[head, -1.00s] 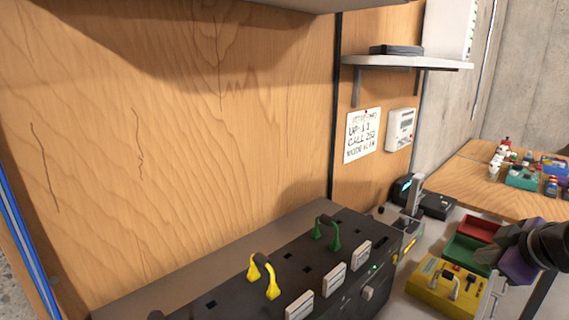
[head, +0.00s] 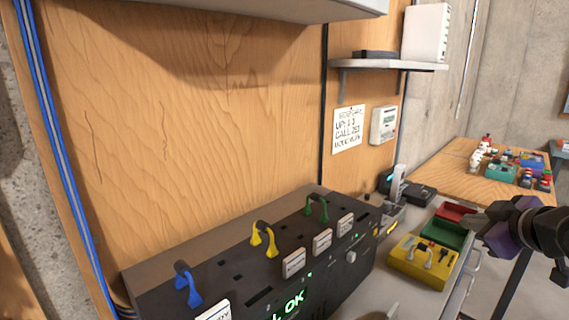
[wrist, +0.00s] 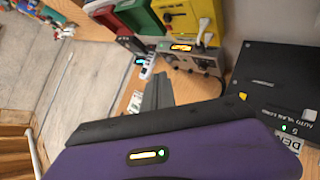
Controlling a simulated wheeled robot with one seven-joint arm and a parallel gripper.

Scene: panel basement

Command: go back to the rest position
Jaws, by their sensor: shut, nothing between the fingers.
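My gripper (head: 478,222) shows at the right of the head view, with a purple body and a dark arm behind it. It is shut and empty, in the air over the bench near the green tray (head: 443,236). In the wrist view the grey fingers (wrist: 156,96) lie together past the purple housing. No object is held.
A black panel box (head: 345,283) has blue (head: 188,284), yellow (head: 263,240) and green (head: 317,208) handles and a lit display reading OK. A yellow box (head: 420,262) and red tray (head: 455,212) are beside the gripper. A wooden table (head: 440,173) with small items stands behind.

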